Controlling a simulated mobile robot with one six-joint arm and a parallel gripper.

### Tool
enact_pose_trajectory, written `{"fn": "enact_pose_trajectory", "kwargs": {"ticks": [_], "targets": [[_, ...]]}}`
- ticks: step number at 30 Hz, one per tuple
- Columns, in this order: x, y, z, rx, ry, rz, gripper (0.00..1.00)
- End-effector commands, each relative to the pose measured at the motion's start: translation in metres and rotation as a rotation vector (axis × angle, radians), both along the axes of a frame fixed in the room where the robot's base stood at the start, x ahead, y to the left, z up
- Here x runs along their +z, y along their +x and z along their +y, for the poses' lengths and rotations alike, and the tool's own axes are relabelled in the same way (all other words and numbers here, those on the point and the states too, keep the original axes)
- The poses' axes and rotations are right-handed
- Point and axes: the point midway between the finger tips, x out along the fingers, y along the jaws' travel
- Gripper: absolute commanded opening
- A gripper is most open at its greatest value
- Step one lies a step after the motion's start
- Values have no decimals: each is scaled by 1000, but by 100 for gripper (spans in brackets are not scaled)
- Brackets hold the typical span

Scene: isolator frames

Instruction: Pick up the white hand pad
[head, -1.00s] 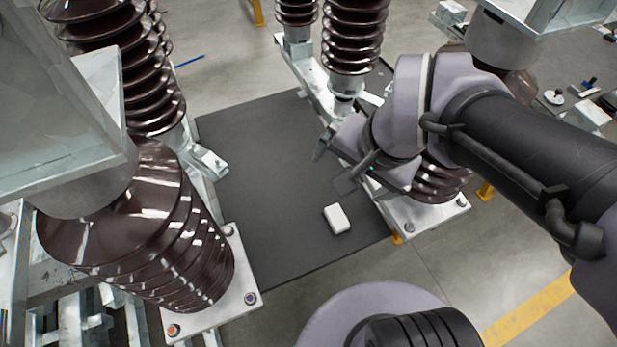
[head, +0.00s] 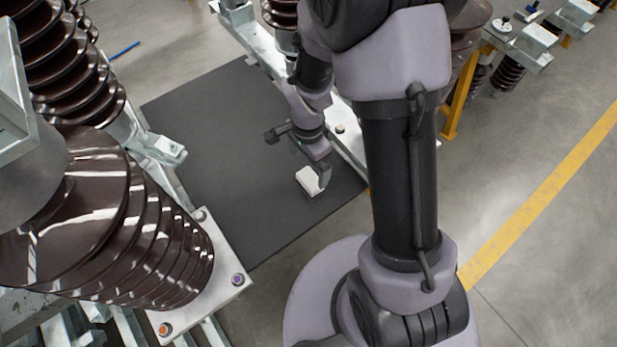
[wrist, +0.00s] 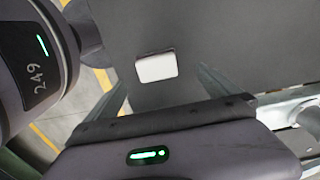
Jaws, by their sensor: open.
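The white hand pad (head: 307,181) is a small white block lying on the dark grey mat (head: 225,185), near the mat's right edge. In the wrist view the pad (wrist: 157,67) shows whole, upper middle, with bare mat around it. My gripper (head: 297,156) is open and empty, just behind and above the pad in the head view. One finger overlaps the pad's right side in the picture; I cannot tell whether it touches.
A large brown ribbed insulator (head: 95,225) on a metal base plate (head: 232,272) stands left of the mat. A metal frame rail (head: 262,45) with more insulators runs behind my arm. The mat left of the pad is clear. A yellow line (head: 545,195) marks the floor at right.

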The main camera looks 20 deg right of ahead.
Motion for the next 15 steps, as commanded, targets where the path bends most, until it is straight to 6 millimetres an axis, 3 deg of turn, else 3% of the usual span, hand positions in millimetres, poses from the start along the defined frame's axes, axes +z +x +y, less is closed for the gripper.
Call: {"fn": "enact_pose_trajectory", "kwargs": {"ticks": [1, 8, 15], "targets": [[-14, -1, 0, 0, 0, 2, 100], [-36, -2, -1, -1, 0, 0, 100], [-79, -6, -4, 0, 0, -1, 100]]}}
